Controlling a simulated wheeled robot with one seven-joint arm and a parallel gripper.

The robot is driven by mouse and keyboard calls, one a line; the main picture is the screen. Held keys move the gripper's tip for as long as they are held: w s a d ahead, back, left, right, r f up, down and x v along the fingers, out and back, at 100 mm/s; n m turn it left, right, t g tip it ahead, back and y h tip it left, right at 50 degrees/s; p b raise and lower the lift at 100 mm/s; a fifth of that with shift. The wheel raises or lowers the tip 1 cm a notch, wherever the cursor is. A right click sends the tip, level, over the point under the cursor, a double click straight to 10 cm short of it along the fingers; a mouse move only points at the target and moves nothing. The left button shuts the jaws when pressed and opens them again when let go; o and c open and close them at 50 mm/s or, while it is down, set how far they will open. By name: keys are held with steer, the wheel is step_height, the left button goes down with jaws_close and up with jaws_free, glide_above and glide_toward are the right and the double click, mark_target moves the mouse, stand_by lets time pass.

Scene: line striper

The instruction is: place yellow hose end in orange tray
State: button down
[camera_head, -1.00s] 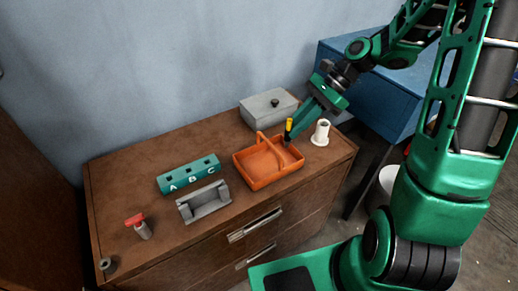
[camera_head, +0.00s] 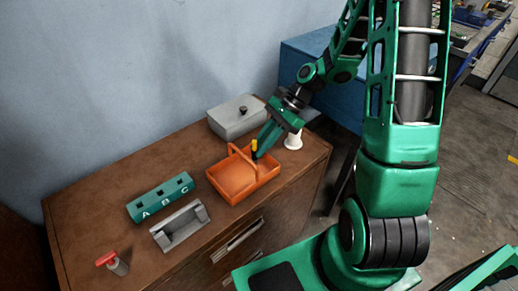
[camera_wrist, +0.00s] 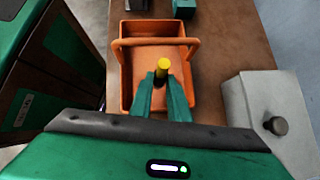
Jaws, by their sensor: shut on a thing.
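The yellow hose end (camera_head: 254,146) is a short piece with a yellow top and a dark lower part. My gripper (camera_head: 258,156) is shut on it. In the wrist view the yellow top (camera_wrist: 162,66) shows between my fingertips (camera_wrist: 161,80). The orange tray (camera_head: 231,194) has low walls and a handle arched across its middle. My fingertips and the hose end are over the tray, on the near side of its handle in the wrist view (camera_wrist: 125,85). I cannot tell whether the hose end's lower tip touches the tray floor.
A grey lidded box (camera_head: 232,122) stands behind the tray, and a white spool-like piece (camera_head: 293,140) stands to its right. A teal block marked A, B, C (camera_head: 160,198) and a grey cradle (camera_head: 179,226) lie left. A red-topped piece (camera_head: 113,263) stands near the front left.

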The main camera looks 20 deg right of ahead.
steer(key=shift+f, duration=0.8)
steer(key=c, duration=1.7)
jaws_free()
steer(key=shift+f, duration=0.1)
steer(key=shift+o, duration=0.2)
steer(key=s+v, duration=0.1)
steer(key=v, duration=1.1)
steer(key=s+d+r+n+h, duration=0.2)
steer(key=s+d+n, duration=0.1)
steer(key=s, duration=0.5)
steer(key=s+d+r+n+h, duration=0.3)
steer(key=s, duration=0.5)
steer(key=s+d+r+n+h, duration=0.2)
steer(key=s+r+n+h, duration=0.1)
steer(key=s, duration=0.5)
steer(key=shift+d+n+t, duration=0.4)
steer(key=shift+n, duration=0.2)
